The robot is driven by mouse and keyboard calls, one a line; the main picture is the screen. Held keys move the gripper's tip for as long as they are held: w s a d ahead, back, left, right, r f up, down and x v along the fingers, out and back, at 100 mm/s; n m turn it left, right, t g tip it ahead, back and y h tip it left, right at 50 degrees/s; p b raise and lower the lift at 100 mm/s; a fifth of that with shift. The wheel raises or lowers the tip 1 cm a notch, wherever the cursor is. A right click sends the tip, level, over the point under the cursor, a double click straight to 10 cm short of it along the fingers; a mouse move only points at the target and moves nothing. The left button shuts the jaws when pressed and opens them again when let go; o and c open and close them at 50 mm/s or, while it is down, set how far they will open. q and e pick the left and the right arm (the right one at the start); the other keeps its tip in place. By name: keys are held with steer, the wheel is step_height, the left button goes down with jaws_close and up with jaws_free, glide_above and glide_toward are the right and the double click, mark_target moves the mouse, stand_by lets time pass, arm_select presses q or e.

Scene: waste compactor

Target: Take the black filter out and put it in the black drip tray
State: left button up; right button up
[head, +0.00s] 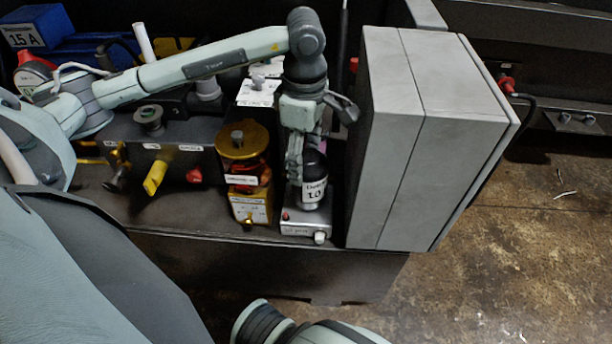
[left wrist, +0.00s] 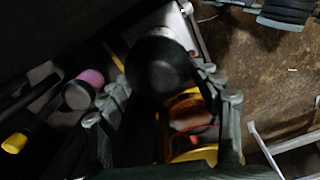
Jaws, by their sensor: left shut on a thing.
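The black filter (head: 316,166) is a dark cylinder with a white label marked 10. It stands upright over a small silver box near the bench's front edge; I cannot tell whether it touches the box. My left gripper (head: 296,168) reaches down from above and is shut on the filter, partly covering its left side. In the left wrist view, the filter's round dark end (left wrist: 160,65) shows between the fingers of the left gripper (left wrist: 162,100). I cannot clearly make out the black drip tray. My right gripper is not in view.
A tall grey cabinet (head: 420,130) stands close on the right. The silver box (head: 304,228) is below the filter. A yellow-lidded canister (head: 242,140) is close on the left, with a yellow valve handle (head: 155,178) farther left. Blue bins (head: 85,55) are at back left.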

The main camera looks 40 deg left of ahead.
arm_select(q)
steer(key=shift+d+f+n, duration=0.1)
steer(key=shift+d+n, duration=0.2)
